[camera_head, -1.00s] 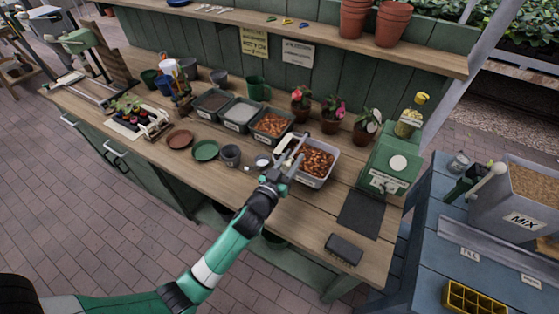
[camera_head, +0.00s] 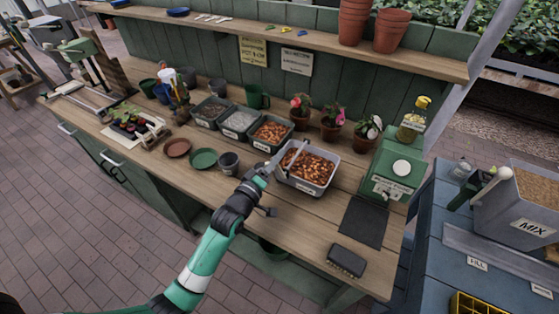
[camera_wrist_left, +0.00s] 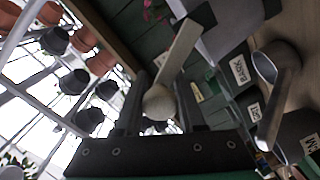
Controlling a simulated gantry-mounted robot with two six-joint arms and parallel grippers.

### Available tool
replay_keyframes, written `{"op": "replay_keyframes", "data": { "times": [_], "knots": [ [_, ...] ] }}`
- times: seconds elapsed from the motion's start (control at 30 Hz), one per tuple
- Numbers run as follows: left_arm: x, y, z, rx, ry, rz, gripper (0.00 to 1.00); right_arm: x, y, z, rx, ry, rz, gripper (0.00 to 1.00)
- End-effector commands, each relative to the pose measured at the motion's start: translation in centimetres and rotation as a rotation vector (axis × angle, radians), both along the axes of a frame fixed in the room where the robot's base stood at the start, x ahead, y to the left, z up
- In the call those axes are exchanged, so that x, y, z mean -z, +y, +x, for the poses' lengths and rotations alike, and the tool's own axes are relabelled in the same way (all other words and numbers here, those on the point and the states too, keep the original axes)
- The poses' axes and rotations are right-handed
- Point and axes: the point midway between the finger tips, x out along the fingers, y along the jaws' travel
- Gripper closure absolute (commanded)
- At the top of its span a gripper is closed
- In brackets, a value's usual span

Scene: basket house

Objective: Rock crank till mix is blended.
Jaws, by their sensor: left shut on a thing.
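A grey tub (camera_head: 306,186) of brown, chunky mix (camera_head: 309,167) sits on the wooden bench. A pale crank arm (camera_head: 290,157) reaches over its left side. My left gripper (camera_head: 266,172) is at the tub's left edge, shut on the crank handle. In the left wrist view, the crank's round pale knob (camera_wrist_left: 158,102) sits between the dark fingers, with its flat arm (camera_wrist_left: 180,50) running up and away. The gripper hides part of the tub's left side. My right gripper is not in view.
Labelled bins (camera_head: 239,123) stand behind and left. Potted flowers (camera_head: 332,124) and a green box (camera_head: 391,172) stand behind and right. A grey pot (camera_head: 228,162) is left of the gripper. A brush (camera_head: 346,260) and dark mat (camera_head: 363,221) lie at front right.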

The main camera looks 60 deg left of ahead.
Motion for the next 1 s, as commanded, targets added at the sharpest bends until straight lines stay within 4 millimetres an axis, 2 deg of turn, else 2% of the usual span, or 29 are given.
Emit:
{"op": "replay_keyframes", "data": {
  "times": [0.2, 0.5, 1.0],
  "knots": [
    [1.0, 0.8, -0.4, -0.001, -0.074, -0.176, 1.00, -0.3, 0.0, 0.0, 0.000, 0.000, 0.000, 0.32],
    [1.7, 1.5, -0.8, -0.001, -0.157, -0.346, 1.00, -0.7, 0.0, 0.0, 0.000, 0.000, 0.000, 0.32],
    [2.1, 1.7, -0.9, 0.000, -0.196, -0.423, 1.00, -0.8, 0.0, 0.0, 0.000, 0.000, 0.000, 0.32]
  ]
}}
